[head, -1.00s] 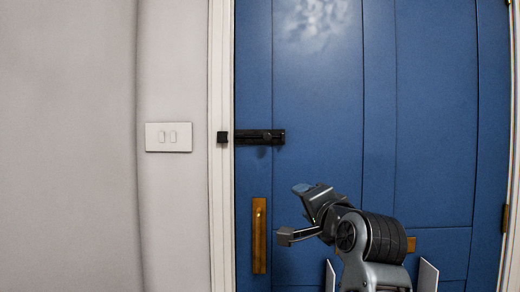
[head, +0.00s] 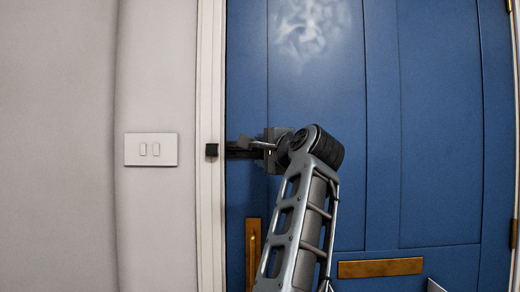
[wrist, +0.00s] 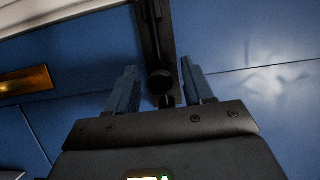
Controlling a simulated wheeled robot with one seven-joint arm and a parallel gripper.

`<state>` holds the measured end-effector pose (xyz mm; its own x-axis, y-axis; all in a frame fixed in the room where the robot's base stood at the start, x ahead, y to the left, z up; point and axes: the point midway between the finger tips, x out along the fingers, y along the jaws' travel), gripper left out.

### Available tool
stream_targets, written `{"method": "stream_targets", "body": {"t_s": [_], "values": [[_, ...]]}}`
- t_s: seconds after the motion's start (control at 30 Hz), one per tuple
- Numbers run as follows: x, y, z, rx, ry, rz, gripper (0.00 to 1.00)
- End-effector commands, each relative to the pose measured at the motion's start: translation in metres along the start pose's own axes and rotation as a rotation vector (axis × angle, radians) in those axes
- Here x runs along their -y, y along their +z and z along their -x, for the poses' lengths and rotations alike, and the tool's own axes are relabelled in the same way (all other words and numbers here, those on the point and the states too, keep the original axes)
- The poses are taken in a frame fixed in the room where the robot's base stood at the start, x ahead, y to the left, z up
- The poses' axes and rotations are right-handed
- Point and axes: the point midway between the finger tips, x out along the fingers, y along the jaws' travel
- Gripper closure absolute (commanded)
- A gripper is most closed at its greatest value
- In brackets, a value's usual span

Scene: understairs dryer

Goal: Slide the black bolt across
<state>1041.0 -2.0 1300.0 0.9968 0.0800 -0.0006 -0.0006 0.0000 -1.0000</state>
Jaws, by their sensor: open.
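The black bolt (head: 236,152) is mounted on the blue door at its left edge. Its black keeper (head: 211,150) is on the white frame, with a gap between the two. In the head view my gripper (head: 262,143) is at the bolt and hides its right part. In the wrist view the bolt (wrist: 153,35) runs up from between my fingers, and its round black knob (wrist: 160,82) lies between the fingertips of my open gripper (wrist: 160,85). I see gaps on both sides of the knob, so the fingers are not closed on it.
The blue door (head: 430,130) fills the right side. A brass pull plate (head: 253,255) is below the bolt and a brass letter plate (head: 380,267) is at lower right. A white switch plate (head: 151,149) is on the wall left of the white frame (head: 210,220).

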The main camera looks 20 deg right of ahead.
Motion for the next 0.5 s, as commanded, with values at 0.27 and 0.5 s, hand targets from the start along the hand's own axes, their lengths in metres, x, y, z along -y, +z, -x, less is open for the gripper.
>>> {"method": "stream_targets", "body": {"t_s": [0.27,0.5], "values": [[0.0,0.0,-0.019,0.0,-0.001,0.001,0.48],[0.0,0.0,-0.02,-0.001,-0.001,0.002,0.49]]}}
